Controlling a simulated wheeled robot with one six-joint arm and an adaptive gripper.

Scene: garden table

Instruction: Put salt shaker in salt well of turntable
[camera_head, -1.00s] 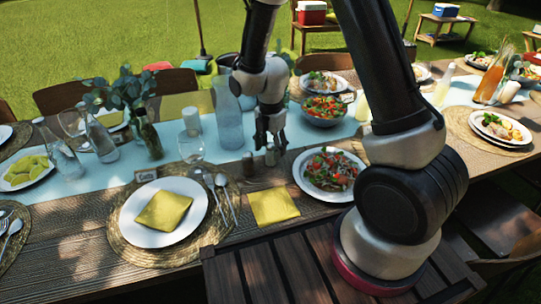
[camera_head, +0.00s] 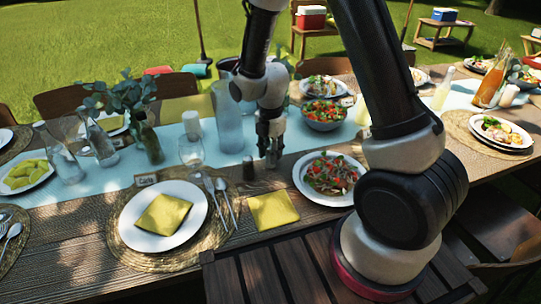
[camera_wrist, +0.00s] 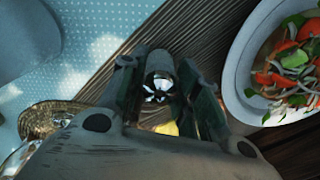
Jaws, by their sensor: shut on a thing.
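My gripper (camera_head: 270,150) is low over the near edge of the blue runner, left of a salad plate. In the wrist view its two dark fingers (camera_wrist: 165,92) are shut on a small shaker (camera_wrist: 159,72) with a shiny top, taken as the salt shaker. In the head view the fingers largely hide it. I cannot tell whether it touches the table. A second, dark shaker (camera_head: 248,168) stands just left of the gripper. I cannot make out a turntable or a salt well in either view.
The salad plate (camera_head: 301,180) is close on the right, and it also shows in the wrist view (camera_wrist: 238,88). A blue-grey pitcher (camera_head: 228,120) and a wine glass (camera_head: 191,150) stand to the left. A yellow napkin (camera_head: 273,210) lies in front. A salad bowl (camera_head: 323,123) is behind.

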